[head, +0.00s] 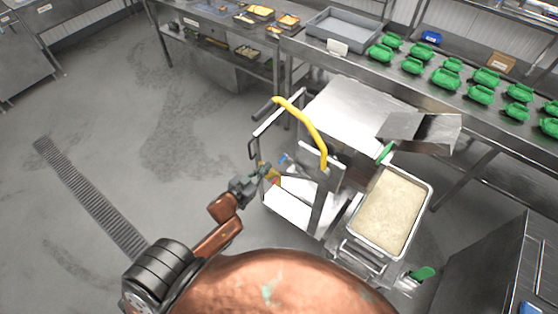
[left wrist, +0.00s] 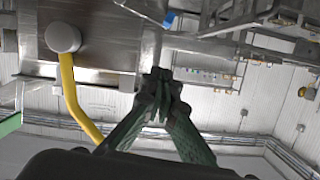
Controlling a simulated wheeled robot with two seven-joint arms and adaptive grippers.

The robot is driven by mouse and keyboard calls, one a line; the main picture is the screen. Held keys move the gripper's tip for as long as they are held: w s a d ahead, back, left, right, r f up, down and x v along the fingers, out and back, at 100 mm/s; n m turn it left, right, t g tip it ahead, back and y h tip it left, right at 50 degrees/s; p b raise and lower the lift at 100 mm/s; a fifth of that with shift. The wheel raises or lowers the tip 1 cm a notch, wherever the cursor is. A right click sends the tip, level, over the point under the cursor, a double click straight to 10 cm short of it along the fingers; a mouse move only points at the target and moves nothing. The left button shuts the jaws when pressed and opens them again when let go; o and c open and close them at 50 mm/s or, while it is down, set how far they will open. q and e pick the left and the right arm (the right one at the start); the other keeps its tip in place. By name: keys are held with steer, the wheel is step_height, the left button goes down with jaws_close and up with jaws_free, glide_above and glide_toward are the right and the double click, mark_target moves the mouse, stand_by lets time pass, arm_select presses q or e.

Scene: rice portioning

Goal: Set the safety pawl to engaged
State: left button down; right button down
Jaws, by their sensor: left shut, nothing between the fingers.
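A wheeled steel cart (head: 290,205) with a long curved yellow lever (head: 310,130) stands in front of me. The lever also shows in the left wrist view (left wrist: 78,105). A small blue part (head: 284,159) sits low on the cart's left side, with a small red and yellow part (head: 274,178) below it. I cannot tell for sure which part is the safety pawl, or its setting. My left gripper (head: 260,171) is at the cart's left side, close to these small parts. Its green fingers are shut and empty in the left wrist view (left wrist: 158,88). Contact cannot be judged.
A deep pan of rice (head: 390,210) with green handles stands right of the cart. A steel bench behind holds several green containers (head: 446,78) and a grey tray (head: 343,30). A steel cabinet (head: 500,265) is at lower right. The floor at left is clear.

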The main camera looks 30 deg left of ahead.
arm_select(q)
steer(key=w+f+p, duration=0.1)
steer(key=w+f, duration=0.5)
steer(key=w, duration=0.3)
steer(key=shift+w+f+p, duration=0.25)
steer(key=shift+w+p, duration=0.05)
steer(key=shift+w, duration=0.1)
steer(key=shift+s, duration=0.1)
